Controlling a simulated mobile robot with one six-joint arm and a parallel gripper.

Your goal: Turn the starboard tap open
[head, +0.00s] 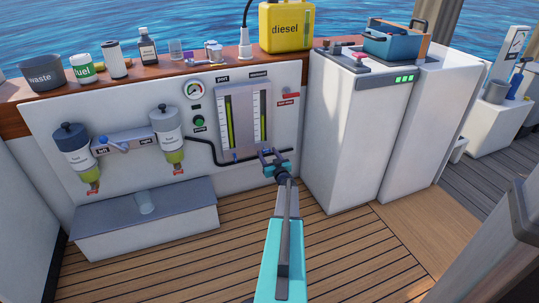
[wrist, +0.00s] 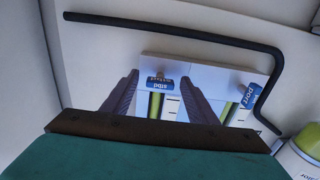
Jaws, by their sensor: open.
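The sight-gauge panel (head: 243,120) is on the white wall, with a port tube and a starboard tube. In the wrist view the picture is upside down. The blue starboard tap (wrist: 157,83), labelled "stbd", shows between my fingers, with its tube behind. The blue port tap (wrist: 250,96) lies right of my fingers there, and in the head view it is at the panel's lower left (head: 236,157). My gripper (head: 269,154) is open in front of the panel's lower right. It also shows in the wrist view (wrist: 160,88). I cannot tell whether the fingers touch the tap.
A black pipe (head: 205,155) runs along the wall below the panel; it is close in the wrist view (wrist: 180,28). Two filters (head: 72,150) hang at the left above a grey-topped box (head: 145,215). A white cabinet (head: 350,140) stands at the right. The deck in front is clear.

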